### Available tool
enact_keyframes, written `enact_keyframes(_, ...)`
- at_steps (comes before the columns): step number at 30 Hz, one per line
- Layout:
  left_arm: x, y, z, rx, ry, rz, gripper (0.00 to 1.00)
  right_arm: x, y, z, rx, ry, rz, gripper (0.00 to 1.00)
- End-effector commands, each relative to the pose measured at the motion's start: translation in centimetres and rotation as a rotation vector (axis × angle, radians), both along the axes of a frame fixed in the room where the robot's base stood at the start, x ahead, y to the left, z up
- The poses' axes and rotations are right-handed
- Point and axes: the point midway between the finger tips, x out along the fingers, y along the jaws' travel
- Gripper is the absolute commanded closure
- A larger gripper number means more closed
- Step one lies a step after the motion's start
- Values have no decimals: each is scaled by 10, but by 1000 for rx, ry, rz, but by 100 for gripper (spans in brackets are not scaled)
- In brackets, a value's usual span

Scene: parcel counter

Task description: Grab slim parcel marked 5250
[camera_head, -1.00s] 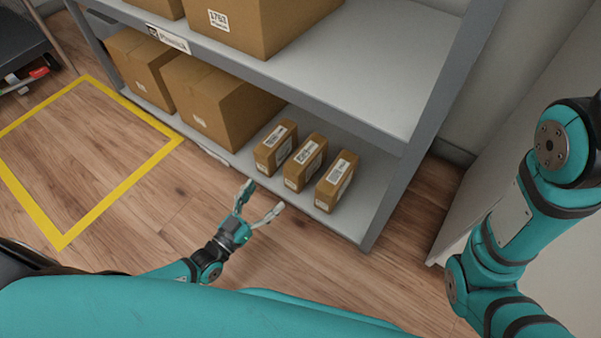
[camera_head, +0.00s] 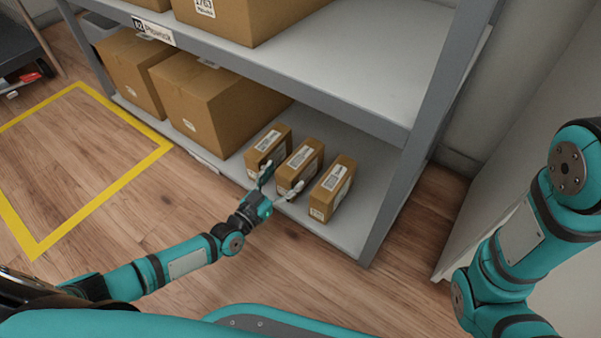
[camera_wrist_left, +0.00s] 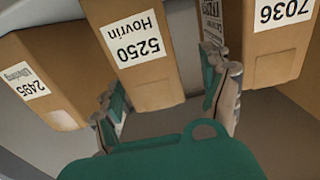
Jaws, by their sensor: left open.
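The slim parcel marked 5250 (camera_wrist_left: 150,85) is a brown box with a white label, centred in the left wrist view, its print upside down. In the head view it appears to be the middle slim parcel (camera_head: 301,164) on the lower shelf, though the number is unreadable there. My left gripper (camera_head: 279,180) is open at its near end. In the left wrist view the fingers (camera_wrist_left: 166,82) are on either side of that end; I cannot tell whether they touch it. My right arm shows at the right, its gripper out of view.
Slim parcels marked 2495 (camera_wrist_left: 58,105) and 7036 (camera_wrist_left: 270,65) stand close on either side. Larger boxes (camera_head: 205,100) fill the lower shelf's left part. The upper shelf (camera_head: 350,60) overhangs the parcels. A rack post (camera_head: 405,175) stands to the right.

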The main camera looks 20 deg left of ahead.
Motion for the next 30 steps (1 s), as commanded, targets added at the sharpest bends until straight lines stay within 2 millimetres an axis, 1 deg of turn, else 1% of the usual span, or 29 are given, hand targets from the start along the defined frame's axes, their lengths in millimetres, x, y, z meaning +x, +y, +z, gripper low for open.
enact_keyframes(1,6,-4,-5,-3,-3,0,20,0,0,-11,0,-1,0,100)
enact_keyframes(6,26,-17,-10,-4,-6,-1,20,0,0,-34,0,0,0,100)
enact_keyframes(9,37,-20,-7,-2,-5,0,20,1,0,-40,0,2,0,100)
enact_keyframes(11,41,-22,-7,-2,-2,0,20,1,0,-41,0,2,0,100)
enact_keyframes(18,42,-22,-4,-1,-1,0,20,1,0,-40,0,2,0,100)
enact_keyframes(19,42,-22,-4,-1,-1,0,21,1,0,-40,0,2,0,100)
enact_keyframes(30,42,-22,-5,-1,-1,0,70,1,0,-40,0,2,0,100)
